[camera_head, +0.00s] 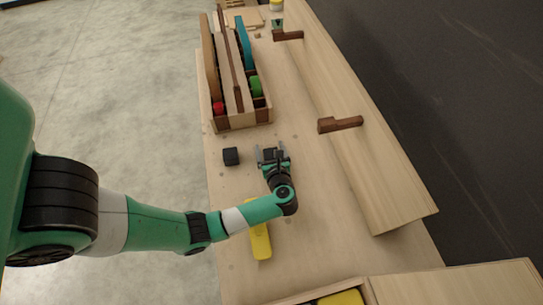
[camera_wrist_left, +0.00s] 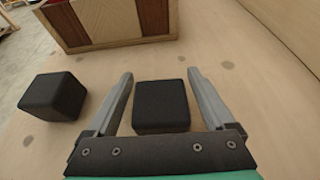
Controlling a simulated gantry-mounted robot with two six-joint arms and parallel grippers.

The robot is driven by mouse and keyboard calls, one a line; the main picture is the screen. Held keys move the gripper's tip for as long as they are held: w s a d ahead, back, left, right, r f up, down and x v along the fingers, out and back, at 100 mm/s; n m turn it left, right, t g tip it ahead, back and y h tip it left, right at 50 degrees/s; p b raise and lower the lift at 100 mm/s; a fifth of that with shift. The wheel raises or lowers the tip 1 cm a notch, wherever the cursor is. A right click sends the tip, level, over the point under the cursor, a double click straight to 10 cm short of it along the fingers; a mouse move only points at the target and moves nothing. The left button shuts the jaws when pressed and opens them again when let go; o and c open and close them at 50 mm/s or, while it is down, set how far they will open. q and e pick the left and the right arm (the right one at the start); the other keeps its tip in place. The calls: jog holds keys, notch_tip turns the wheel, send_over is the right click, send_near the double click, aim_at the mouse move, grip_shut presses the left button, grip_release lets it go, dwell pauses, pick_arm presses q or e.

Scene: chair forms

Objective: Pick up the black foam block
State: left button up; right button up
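Two black foam blocks are on the wooden table. One black block (camera_head: 231,156) stands to the left of my left gripper (camera_head: 271,151). It also shows at the left of the left wrist view (camera_wrist_left: 53,97), clear of the fingers. The other black block shows in the left wrist view (camera_wrist_left: 161,106) between the two open fingers of my left gripper (camera_wrist_left: 163,82). Gaps show between this block and both fingers. In the head view this second block is partly hidden by the gripper. My right gripper is not in view.
A wooden rack (camera_head: 262,117) with colored tools stands beyond the blocks. A yellow object (camera_head: 260,243) lies below my left forearm. A long wooden board (camera_head: 372,179) with brown brackets lies to the right. The table's left edge (camera_head: 212,214) is near the left block.

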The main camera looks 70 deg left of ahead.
pick_arm(q)
jog(key=c, duration=1.1)
notch_tip(320, 180, up, 10)
jog(key=p, duration=0.3)
jog(key=shift+c, duration=0.2)
